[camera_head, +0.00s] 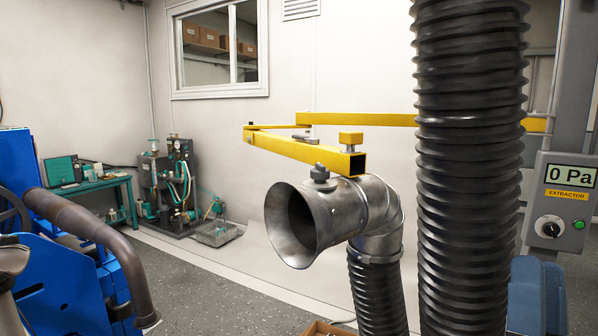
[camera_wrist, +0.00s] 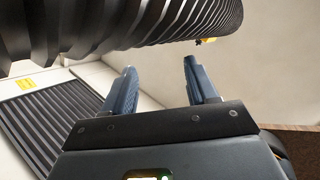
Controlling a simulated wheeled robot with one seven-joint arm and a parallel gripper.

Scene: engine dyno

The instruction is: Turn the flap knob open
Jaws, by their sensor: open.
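The flap knob (camera_head: 320,173) is a small dark knob on top of the metal extraction nozzle (camera_head: 292,224), near its flared mouth. The nozzle hangs under the end of a yellow boom (camera_head: 330,155) and its mouth faces front left. The flap itself is not visible in the dark mouth. A black ribbed hose (camera_wrist: 130,25) crosses above the fingers there. The flap knob is not in the wrist view.
A thick black hose (camera_head: 470,170) stands upright right of the nozzle. A grey extractor box (camera_head: 563,205) reads 0 Pa and has its own dial. A blue engine stand (camera_head: 75,255) with a brown pipe is at left. Open floor (camera_head: 215,290) lies between stand and nozzle.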

